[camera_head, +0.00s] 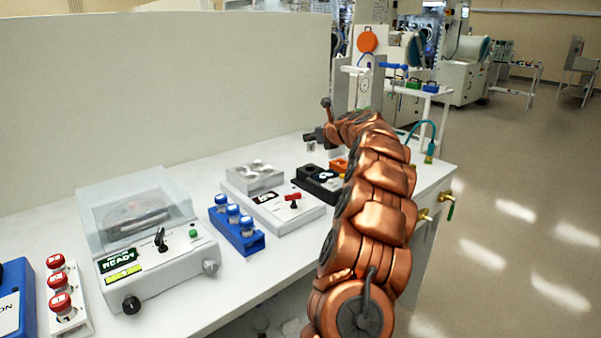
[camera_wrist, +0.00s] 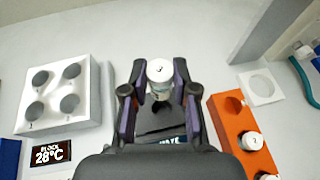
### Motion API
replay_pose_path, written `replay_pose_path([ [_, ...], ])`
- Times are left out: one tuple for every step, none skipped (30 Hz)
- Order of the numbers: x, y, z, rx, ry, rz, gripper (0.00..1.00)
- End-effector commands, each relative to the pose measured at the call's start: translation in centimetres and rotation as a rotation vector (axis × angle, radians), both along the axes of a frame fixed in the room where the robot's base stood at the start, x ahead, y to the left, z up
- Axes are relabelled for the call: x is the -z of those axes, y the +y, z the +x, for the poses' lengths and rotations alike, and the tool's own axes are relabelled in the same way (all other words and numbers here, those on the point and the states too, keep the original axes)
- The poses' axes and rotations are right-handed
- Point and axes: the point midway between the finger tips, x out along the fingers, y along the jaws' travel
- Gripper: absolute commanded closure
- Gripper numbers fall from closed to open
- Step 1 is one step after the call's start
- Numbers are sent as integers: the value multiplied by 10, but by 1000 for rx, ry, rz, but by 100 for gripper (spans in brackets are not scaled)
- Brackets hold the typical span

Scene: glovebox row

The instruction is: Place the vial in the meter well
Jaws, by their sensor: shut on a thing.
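My gripper (camera_head: 314,138) is shut on a white-capped vial (camera_wrist: 160,72). In the wrist view, the vial is between the two fingers of my gripper (camera_wrist: 159,85). In the head view, a small part of the vial (camera_head: 311,147) shows below the fingertips, above the bench. The dark meter (camera_head: 318,186) stands on the bench below and in front of my gripper, partly behind my arm. In the wrist view, the meter (camera_wrist: 160,118) shows between and behind the fingers, with part of its lit display. The vial appears apart from the meter; its well is hidden in the wrist view.
A metal block (camera_wrist: 66,92) with several holes reads 28°C, left of the fingers. An orange rack (camera_wrist: 226,115) with white-capped vials is close on the right. A blue vial rack (camera_head: 240,238) and a lidded centrifuge (camera_head: 150,270) stand nearer. A wall panel (camera_head: 160,85) backs the bench.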

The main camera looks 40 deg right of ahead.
Motion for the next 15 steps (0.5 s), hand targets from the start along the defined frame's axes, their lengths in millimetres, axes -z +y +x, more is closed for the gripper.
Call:
replay_pose_path([
  [7,0,0,-2,1,2,100],
  [12,1,0,-3,1,5,100],
  [19,1,0,-5,1,4,100],
  [24,2,1,-5,2,6,100],
  [29,2,0,-4,1,5,100],
  [36,0,0,-2,0,5,100],
  [41,0,-1,-1,0,5,100],
  [45,-1,-1,0,0,3,100],
  [50,-1,-1,0,0,2,100],
  [53,-1,0,-1,0,1,100],
  [55,-1,0,0,-1,1,100],
  [57,-1,0,0,-1,2,100],
  [59,-1,0,0,-1,1,100],
  [60,-1,0,0,-1,1,100],
  [62,-1,-1,-1,-1,1,100],
])
